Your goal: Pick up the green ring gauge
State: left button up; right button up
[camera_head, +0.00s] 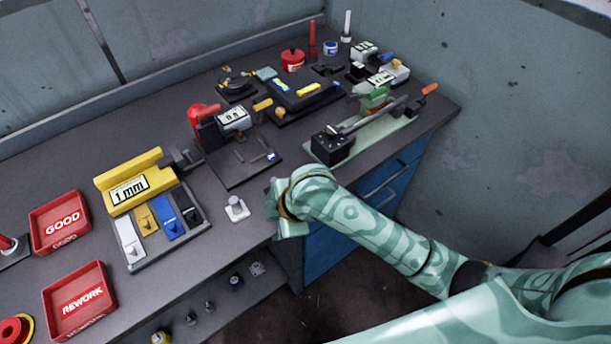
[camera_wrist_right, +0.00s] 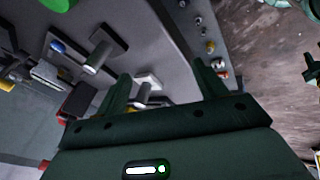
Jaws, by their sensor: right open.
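A bright green round thing (camera_wrist_right: 58,4) is cut off by the top edge of the right wrist view, at the left; I cannot tell for sure that it is the ring gauge. In the head view a green part (camera_head: 374,98) sits on the long fixture at the back right, and no green ring stands out clearly. My right gripper (camera_wrist_right: 158,90) is open and empty, its two dark green fingers apart. In the head view it hangs over the bench's front edge (camera_head: 280,210), with its fingertips not clearly visible. My left gripper is not in view.
A small pale block with a knob (camera_head: 236,209) stands left of my right gripper. A tray of coloured gauges (camera_head: 190,240), a yellow 1 mm block (camera_head: 128,182) and red GOOD (camera_head: 58,240) and REWORK (camera_head: 72,312) trays lie further left. A fixture (camera_head: 378,138) stands behind my right arm.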

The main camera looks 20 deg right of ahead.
jog(key=w+r+n, duration=0.1)
jog(key=n, duration=0.1)
jog(key=w+a+r+n+g, duration=0.1)
jog(key=r, duration=0.1)
jog(key=shift+w+a+r+n, duration=0.1)
jog(key=shift+w+r+n, duration=0.15)
jog(key=shift+n, duration=0.15)
jog(key=w+d+r+n+g+h, duration=0.2)
jog(key=w+d+r+n+h, duration=0.3)
jog(key=w+d+r, duration=0.3)
jog(key=f+b, duration=0.1)
jog(key=f, duration=0.2)
jog(key=d+f+b, duration=0.1)
jog(key=f, duration=0.2)
jog(key=d+f+b, duration=0.1)
jog(key=f+b, duration=0.1)
jog(key=f, duration=0.1)
jog(key=shift+s+d+f, duration=0.1)
jog(key=shift+s, duration=0.05)
jog(key=f+b, duration=0.2)
jog(key=f, duration=0.1)
jog(key=d+f+b, duration=0.1)
jog(key=f, duration=0.1)
jog(key=shift+w+f, duration=0.15)
jog(key=shift+w, duration=0.25)
jog(key=shift+r, duration=0.2)
jog(key=c, duration=1.2)
